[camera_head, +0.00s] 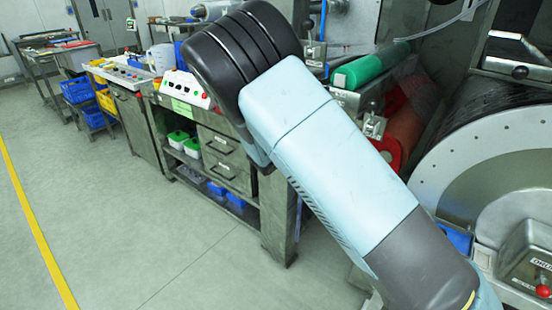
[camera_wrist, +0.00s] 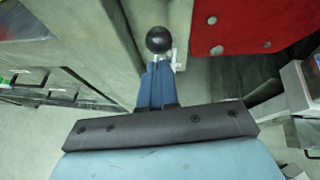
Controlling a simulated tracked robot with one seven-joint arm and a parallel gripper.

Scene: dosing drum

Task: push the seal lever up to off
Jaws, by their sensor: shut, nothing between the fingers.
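In the wrist view, a lever with a black ball knob (camera_wrist: 159,39) shows just beyond my fingertips, most likely the seal lever. A small light metal piece shows beside the knob, and the lever's shaft is mostly hidden. My gripper (camera_wrist: 159,68) has its dark blue fingers shut together and empty, pointing at the knob from below in the picture. I cannot tell whether the fingertips touch it. In the head view my arm crosses the middle, and my gripper is not visible there. I cannot make out the lever's marking.
A red panel (camera_wrist: 245,22) with bolts stands close on the right in the wrist view, beside a grey metal wall. In the head view, a green roller (camera_head: 370,68) and a large drum (camera_head: 490,150) are at the right. The floor at the left is clear.

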